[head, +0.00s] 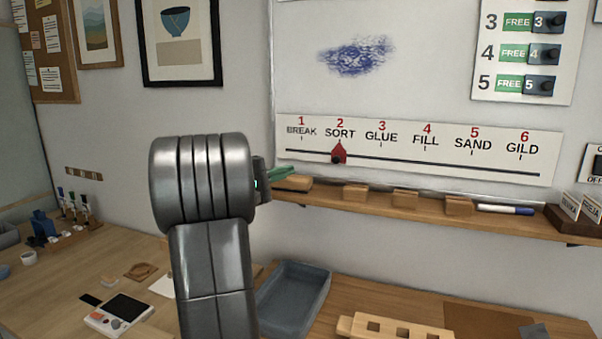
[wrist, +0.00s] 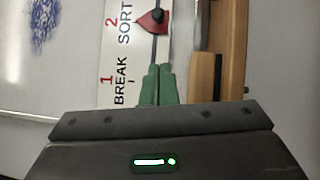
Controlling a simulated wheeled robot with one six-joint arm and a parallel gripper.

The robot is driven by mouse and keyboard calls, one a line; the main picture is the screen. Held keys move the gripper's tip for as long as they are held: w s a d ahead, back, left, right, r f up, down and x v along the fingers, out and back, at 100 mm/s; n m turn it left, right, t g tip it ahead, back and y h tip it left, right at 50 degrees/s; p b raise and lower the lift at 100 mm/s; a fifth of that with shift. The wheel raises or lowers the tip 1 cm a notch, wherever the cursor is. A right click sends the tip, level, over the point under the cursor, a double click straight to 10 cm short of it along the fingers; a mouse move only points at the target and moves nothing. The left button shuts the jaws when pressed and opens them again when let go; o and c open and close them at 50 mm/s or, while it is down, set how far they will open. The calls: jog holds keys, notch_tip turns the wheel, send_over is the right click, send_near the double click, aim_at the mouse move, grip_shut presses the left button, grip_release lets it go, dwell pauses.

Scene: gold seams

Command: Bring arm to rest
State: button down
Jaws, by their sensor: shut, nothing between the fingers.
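My arm rises large in the middle left of the head view and hides part of the bench and wall behind it. My gripper (head: 281,173) points right, in front of the wall near the left end of the wooden ledge. In the wrist view the green fingers of my gripper (wrist: 158,70) are together with nothing between them. Beyond the fingertips is the step strip (head: 430,150), with its red marker (head: 339,153) at SORT. The marker also shows in the wrist view (wrist: 152,22), apart from the fingertips.
A wooden ledge (head: 425,209) with small wooden blocks and a blue-capped marker pen (head: 505,209) runs under the whiteboard. Below are a grey tray (head: 293,295), a slotted wooden rack (head: 390,329) and a small scale (head: 118,313). Framed pictures hang at the upper left.

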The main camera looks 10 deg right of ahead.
jog(key=shift+v, duration=1.55)
jog(key=shift+w, duration=0.15)
jog(key=p+x, duration=0.2)
jog(key=x, duration=0.7)
jog(key=shift+d+r, duration=0.1)
jog(key=shift+d, duration=0.1)
jog(key=d, duration=0.1)
jog(key=s+d+p, duration=0.1)
jog(key=d, duration=0.1)
jog(key=d+r+p, duration=0.1)
jog(key=shift+s+d, duration=0.2)
jog(key=shift+s, duration=0.1)
jog(key=shift+w+a+f+p, duration=0.35)
jog(key=shift+w+a, duration=0.2)
jog(key=shift+a, duration=0.1)
jog(key=shift+s+d, duration=0.1)
